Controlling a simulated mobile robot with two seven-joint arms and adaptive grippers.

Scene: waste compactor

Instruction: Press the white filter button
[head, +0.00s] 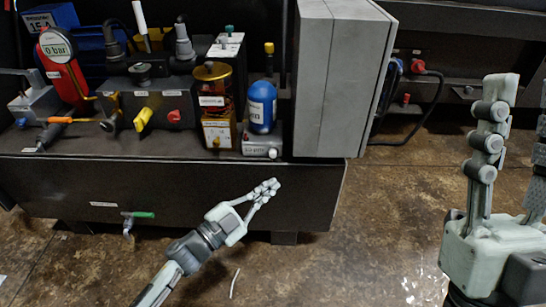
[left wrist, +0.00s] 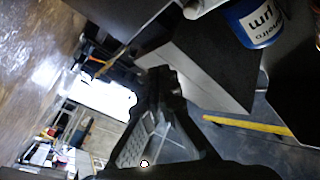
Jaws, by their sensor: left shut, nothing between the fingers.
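A blue filter cylinder (head: 262,108) stands upright near the right end of the dark bench's top. Below it is a small pale block (head: 262,141) with a small round pale spot at its front right, which looks like the white button but is too small to be sure. My left gripper (head: 272,186) is shut and empty in front of the bench, below the block and apart from it. In the left wrist view, the blue cylinder (left wrist: 258,22) shows at the top right, beyond my dark fingers (left wrist: 165,85). My right gripper (head: 520,95) is open at the right edge, partly cut off.
The dark bench's front face (head: 170,190) carries a green-handled tap (head: 138,215). An amber canister (head: 213,88) stands just left of the blue cylinder. A tall grey box (head: 328,80) stands just right of it. The floor in front is mostly clear.

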